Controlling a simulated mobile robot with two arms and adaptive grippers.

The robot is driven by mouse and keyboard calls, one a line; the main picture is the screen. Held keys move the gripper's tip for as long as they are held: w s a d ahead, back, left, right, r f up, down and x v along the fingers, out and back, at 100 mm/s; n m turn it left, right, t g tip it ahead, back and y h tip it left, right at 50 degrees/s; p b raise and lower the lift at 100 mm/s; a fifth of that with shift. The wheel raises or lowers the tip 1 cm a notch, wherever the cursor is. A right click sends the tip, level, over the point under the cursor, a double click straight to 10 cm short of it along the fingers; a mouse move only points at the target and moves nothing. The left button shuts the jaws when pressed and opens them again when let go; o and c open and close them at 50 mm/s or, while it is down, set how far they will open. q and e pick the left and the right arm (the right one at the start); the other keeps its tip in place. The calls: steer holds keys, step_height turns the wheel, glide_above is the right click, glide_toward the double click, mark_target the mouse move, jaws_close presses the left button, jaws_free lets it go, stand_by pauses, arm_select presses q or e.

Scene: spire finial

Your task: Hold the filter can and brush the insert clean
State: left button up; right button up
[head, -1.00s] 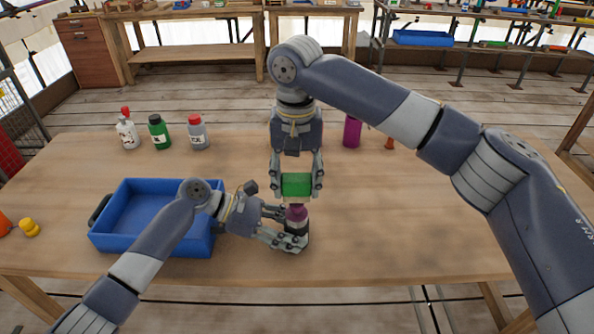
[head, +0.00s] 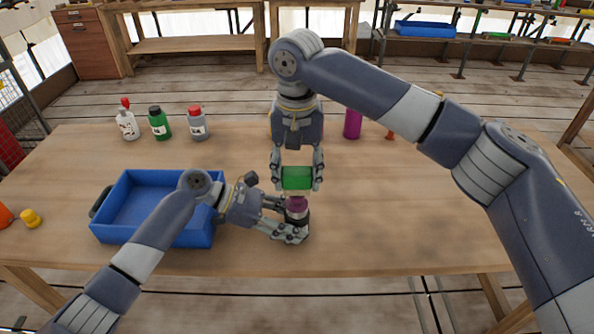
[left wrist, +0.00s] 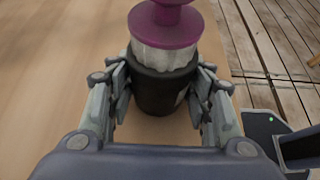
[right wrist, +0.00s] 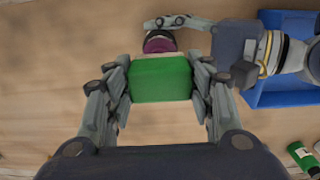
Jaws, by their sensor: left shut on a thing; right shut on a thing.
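The filter can (left wrist: 160,92) is a dark can, upright on the table near its front edge. A white pleated insert (left wrist: 165,57) with a purple flanged top (left wrist: 165,26) sticks out of it. My left gripper (head: 292,236) is shut around the can from the left. My right gripper (head: 297,187) is shut on a green block-shaped brush (head: 297,177) and points down above the can. In the right wrist view the brush (right wrist: 160,80) hides part of the purple top (right wrist: 160,42). I cannot tell whether the brush touches the insert; its underside is mostly hidden.
A blue tray (head: 103,224) stands at the left, partly behind my left arm. Several bottles, one of them green (head: 158,123), stand at the back left. A purple cylinder (head: 353,124) stands behind my right arm. The table's right side (head: 410,220) is clear.

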steer(key=shift+f, duration=0.35)
stand_by(0.4)
steer(key=shift+w+a, duration=0.35)
steer(key=shift+a, duration=0.05)
steer(key=shift+s+d+f, duration=0.1)
steer(key=shift+s+d, duration=0.65)
steer(key=shift+d, duration=0.05)
steer(key=shift+w+a, duration=0.8)
steer(key=shift+s+d, duration=0.8)
steer(key=shift+w+a, duration=0.8)
steer(key=shift+s+d, duration=0.8)
steer(key=shift+d, duration=0.05)
steer(key=shift+w+a, duration=0.75)
steer(key=shift+a, duration=0.1)
